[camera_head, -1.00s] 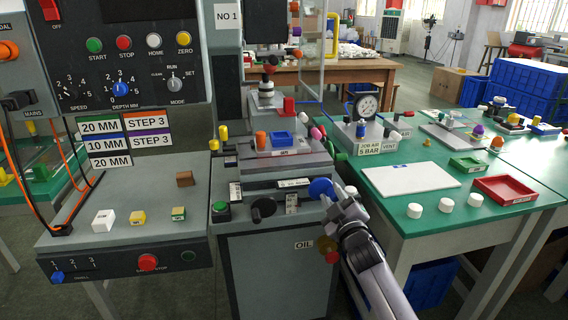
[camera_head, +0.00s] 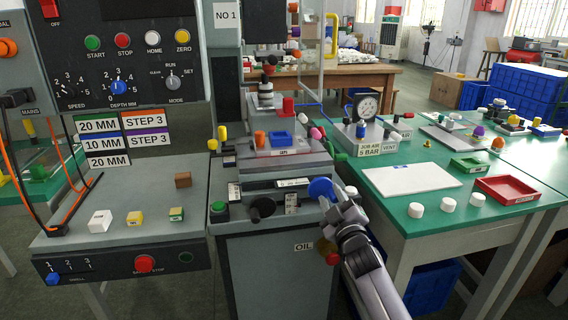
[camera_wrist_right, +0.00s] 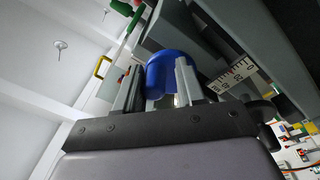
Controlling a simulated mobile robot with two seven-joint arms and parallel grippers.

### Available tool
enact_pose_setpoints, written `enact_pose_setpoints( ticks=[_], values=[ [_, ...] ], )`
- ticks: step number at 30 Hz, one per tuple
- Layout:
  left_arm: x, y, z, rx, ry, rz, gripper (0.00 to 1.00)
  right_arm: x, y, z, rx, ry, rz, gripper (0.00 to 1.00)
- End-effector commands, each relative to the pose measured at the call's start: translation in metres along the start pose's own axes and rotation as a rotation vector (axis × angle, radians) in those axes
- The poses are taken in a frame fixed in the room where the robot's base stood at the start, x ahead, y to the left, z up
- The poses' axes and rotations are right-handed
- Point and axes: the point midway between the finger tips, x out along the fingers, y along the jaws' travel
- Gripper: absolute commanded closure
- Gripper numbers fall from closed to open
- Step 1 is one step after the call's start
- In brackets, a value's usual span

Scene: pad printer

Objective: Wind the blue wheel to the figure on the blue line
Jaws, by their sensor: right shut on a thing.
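In the right wrist view the blue wheel (camera_wrist_right: 170,72) lies between the two fingers of my gripper (camera_wrist_right: 160,90). A white scale with tick marks and figures (camera_wrist_right: 238,72) shows to its right. My left gripper is out of view.
A black knob (camera_head: 262,208) and a green button (camera_head: 219,208) are left of the wheel. The green table (camera_head: 400,210) stands close on the right, with white caps and a red tray (camera_head: 505,190). A gauge (camera_head: 367,105) stands behind.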

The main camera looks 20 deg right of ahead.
Motion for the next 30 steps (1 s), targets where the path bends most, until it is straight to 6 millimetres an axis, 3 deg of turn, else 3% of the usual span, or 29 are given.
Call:
enact_pose_setpoints(
  ticks=[1, 10, 11, 12, 16, 20, 21, 30],
  values=[
    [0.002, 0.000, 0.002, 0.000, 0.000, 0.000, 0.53, -0.011, -0.044, 0.033, -0.012, -0.086, -0.090, 0.96],
    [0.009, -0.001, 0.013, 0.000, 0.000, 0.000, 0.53, -0.012, -0.059, 0.038, -0.012, -0.085, -0.090, 0.92],
    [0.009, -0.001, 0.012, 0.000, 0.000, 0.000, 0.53, -0.012, -0.058, 0.038, -0.011, -0.086, -0.090, 0.85],
    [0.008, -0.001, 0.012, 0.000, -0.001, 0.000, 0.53, -0.012, -0.058, 0.037, -0.010, -0.086, -0.090, 1.00],
    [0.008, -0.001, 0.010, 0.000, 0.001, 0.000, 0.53, -0.011, -0.053, 0.035, -0.008, -0.081, -0.082, 0.99],
    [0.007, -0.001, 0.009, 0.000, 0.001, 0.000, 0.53, -0.010, -0.051, 0.034, -0.007, -0.079, -0.079, 0.57],
    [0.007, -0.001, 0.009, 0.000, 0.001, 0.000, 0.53, -0.010, -0.050, 0.034, -0.007, -0.079, -0.078, 0.53],
    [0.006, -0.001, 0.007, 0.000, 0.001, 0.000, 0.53, -0.011, -0.047, 0.033, -0.005, -0.077, -0.075, 0.53]
  ],
)
